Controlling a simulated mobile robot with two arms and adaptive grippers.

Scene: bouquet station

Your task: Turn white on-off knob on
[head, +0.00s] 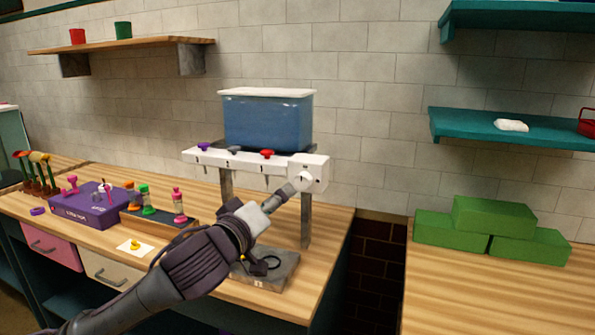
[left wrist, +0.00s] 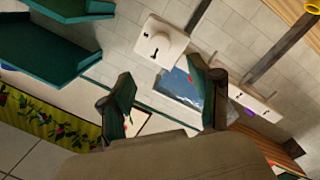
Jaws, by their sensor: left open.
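The white knob (head: 303,180) is on the right end of a white dispenser bar (head: 225,160) that carries a blue tank (head: 268,122). My left gripper (head: 287,192) is open, just left of and below the knob in the head view. In the left wrist view, the open left gripper (left wrist: 162,75) has its two fingers apart, with nothing held between them. The white end block (left wrist: 158,42) with dark marks shows ahead, beyond the fingertips. The knob's exact setting is too small to tell. My right gripper is not in view.
Purple, grey and red knobs (head: 267,154) line the bar. A grey base (head: 265,270) stands below it. A purple box (head: 90,205) and a tray with bottles (head: 160,215) are at left. Green blocks (head: 495,225) sit on the right counter, beyond a gap.

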